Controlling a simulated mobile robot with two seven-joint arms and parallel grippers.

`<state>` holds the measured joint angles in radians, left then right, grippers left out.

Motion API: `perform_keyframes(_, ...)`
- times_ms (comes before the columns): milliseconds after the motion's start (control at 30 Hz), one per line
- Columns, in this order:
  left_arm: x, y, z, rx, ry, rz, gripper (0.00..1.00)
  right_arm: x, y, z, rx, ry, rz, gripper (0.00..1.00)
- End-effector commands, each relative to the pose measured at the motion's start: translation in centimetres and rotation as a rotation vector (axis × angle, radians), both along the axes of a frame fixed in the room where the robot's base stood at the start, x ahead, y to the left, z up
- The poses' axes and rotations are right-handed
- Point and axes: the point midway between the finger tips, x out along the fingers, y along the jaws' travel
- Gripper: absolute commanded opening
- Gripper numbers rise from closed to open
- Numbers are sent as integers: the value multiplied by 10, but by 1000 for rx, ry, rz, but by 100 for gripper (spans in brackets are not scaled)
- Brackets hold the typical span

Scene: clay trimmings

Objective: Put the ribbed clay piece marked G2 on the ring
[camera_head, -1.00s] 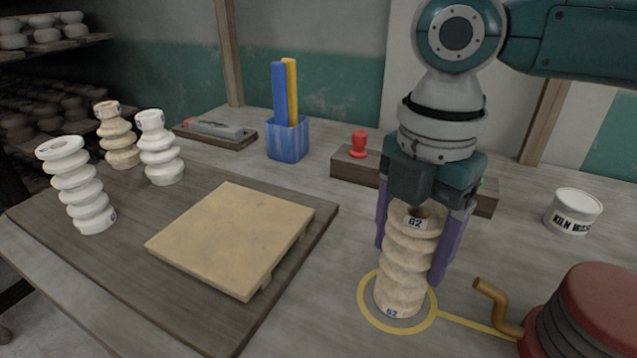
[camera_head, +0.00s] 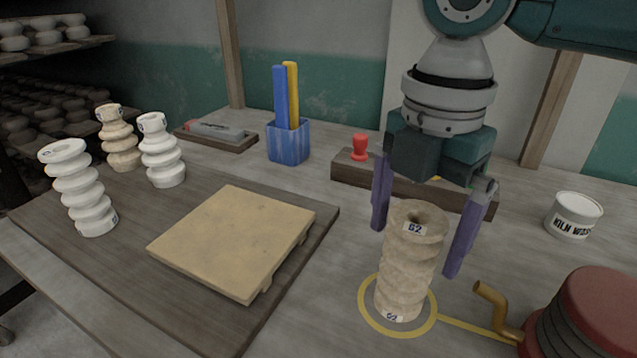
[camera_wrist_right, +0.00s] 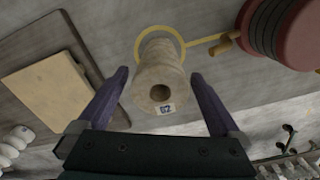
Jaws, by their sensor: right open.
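The ribbed clay piece marked G2 (camera_head: 408,262) stands upright inside the yellow ring (camera_head: 366,312) painted on the table. Its label faces the head camera, and it also shows in the right wrist view (camera_wrist_right: 159,78). My right gripper (camera_head: 415,246) is open, its purple fingers on either side of the piece's upper part with gaps between. In the right wrist view the open fingers (camera_wrist_right: 160,80) flank the piece's hollow top end. My left gripper is not in view.
Three other ribbed pieces (camera_head: 80,190) stand on the dark board at left, near a tan slab (camera_head: 235,240). A red machine with a brass crank (camera_head: 490,295) is at right. Behind are a wooden block with a red knob (camera_head: 360,147), a white tub (camera_head: 573,216) and a blue holder (camera_head: 288,142).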

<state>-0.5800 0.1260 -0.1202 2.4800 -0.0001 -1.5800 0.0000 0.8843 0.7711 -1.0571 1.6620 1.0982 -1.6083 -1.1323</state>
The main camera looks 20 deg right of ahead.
Motion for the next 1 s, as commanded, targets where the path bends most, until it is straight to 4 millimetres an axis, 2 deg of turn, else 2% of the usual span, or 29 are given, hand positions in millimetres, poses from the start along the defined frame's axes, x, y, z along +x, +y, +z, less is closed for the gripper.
perform_keyframes(100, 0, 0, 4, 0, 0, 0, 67, 1, 0, 31, 0, -5, -1, 100)
perform_keyframes(300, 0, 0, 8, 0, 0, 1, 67, 1, 0, 72, 1, -5, -1, 100)
perform_keyframes(500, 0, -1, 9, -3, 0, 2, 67, 0, 2, 90, 3, -1, -3, 100)
perform_keyframes(567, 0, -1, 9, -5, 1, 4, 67, -2, 7, 86, 9, -4, -9, 100)
perform_keyframes(633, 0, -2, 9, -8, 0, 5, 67, -7, 20, 73, 27, -11, -29, 100)
perform_keyframes(767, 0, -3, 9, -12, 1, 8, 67, -26, 61, 37, 111, -47, -145, 100)
perform_keyframes(900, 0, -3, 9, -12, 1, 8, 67, -52, 103, 7, 255, -87, -410, 100)
perform_keyframes(1000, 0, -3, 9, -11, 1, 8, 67, -72, 115, -7, 342, -100, -671, 100)
